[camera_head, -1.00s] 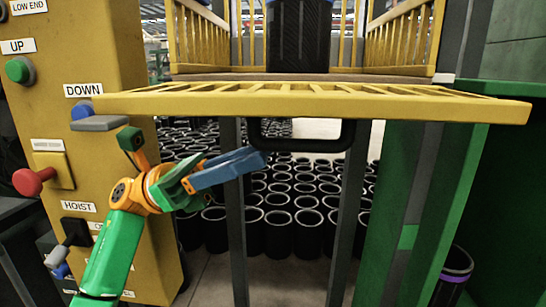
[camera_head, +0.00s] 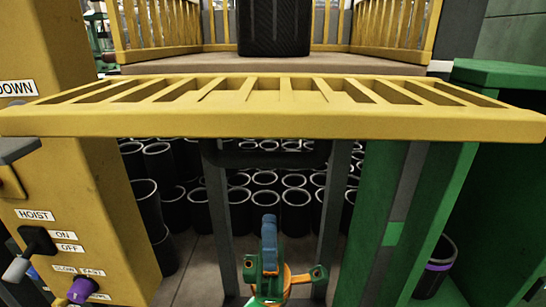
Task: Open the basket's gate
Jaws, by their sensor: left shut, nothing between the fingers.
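The basket (camera_head: 390,32) is a yellow railed cage at the top of the head view. Its gate (camera_head: 275,118), a yellow slatted panel, lies folded down and nearly level, its front edge towards me. A dark handle (camera_head: 268,158) shows under the gate's front edge. My left gripper (camera_head: 269,228), with blue fingers, is at the bottom middle, below the gate and apart from it. Its fingers are shut together and point up and away, with nothing held. My right gripper is out of view.
A dark ribbed cylinder (camera_head: 274,28) stands in the basket. A yellow control panel (camera_head: 95,200) with a hoist switch and a purple knob (camera_head: 82,290) is at the left. Green posts (camera_head: 440,205) stand at the right. Several black sleeves (camera_head: 296,210) stand behind and below the gate.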

